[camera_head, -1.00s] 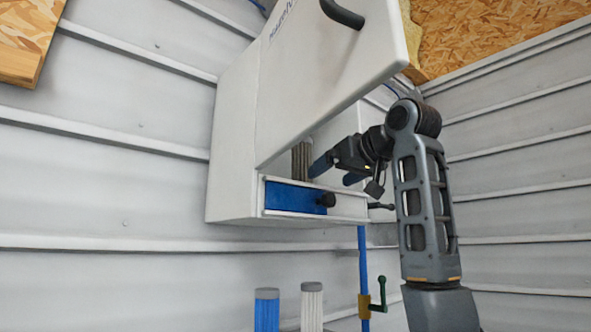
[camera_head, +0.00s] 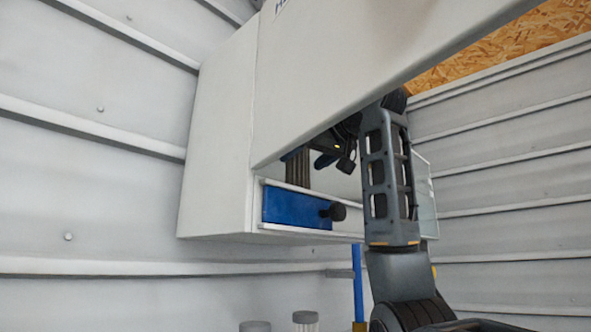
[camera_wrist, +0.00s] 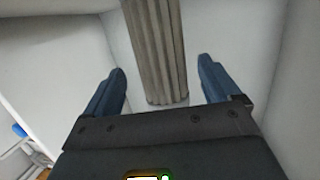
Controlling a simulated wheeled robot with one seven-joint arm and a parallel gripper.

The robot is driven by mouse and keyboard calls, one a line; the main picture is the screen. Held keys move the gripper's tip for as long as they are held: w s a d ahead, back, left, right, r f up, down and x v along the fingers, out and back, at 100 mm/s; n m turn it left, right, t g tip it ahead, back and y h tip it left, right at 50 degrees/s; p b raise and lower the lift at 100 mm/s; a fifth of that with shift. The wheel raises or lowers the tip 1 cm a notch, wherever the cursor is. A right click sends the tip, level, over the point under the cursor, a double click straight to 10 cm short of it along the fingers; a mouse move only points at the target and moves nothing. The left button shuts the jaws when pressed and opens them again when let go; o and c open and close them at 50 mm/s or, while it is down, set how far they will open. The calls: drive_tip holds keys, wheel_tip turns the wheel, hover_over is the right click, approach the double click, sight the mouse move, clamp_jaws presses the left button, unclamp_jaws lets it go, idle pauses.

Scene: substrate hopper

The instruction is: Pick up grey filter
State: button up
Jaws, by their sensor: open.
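The grey filter (camera_wrist: 158,50) is a ribbed upright cylinder inside the white cabinet. In the wrist view it stands between and just beyond the two blue fingers of my gripper (camera_wrist: 162,85), with a gap on each side. The gripper is open and holds nothing. In the head view the filter (camera_head: 298,170) shows only in part above the blue drawer front, its top hidden by the raised white door. My gripper (camera_head: 308,157) is beside it inside the cabinet, mostly hidden by the door.
The white cabinet (camera_head: 217,150) has its door (camera_head: 350,60) raised over the opening. A blue panel (camera_head: 290,206) with a black knob (camera_head: 338,211) crosses the front below. A blue pipe (camera_head: 358,285) runs beneath. Two filter tops (camera_head: 305,318) show at the bottom edge.

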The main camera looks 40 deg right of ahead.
sight(293, 167)
drive_tip(key=p+x, duration=0.2)
drive_tip(key=x, duration=0.3)
drive_tip(key=shift+a+f, duration=0.15)
drive_tip(key=shift+f, duration=0.05)
drive_tip(key=c, duration=1.1)
drive_tip(key=shift+c, duration=0.5)
drive_tip(key=shift+r, duration=0.2)
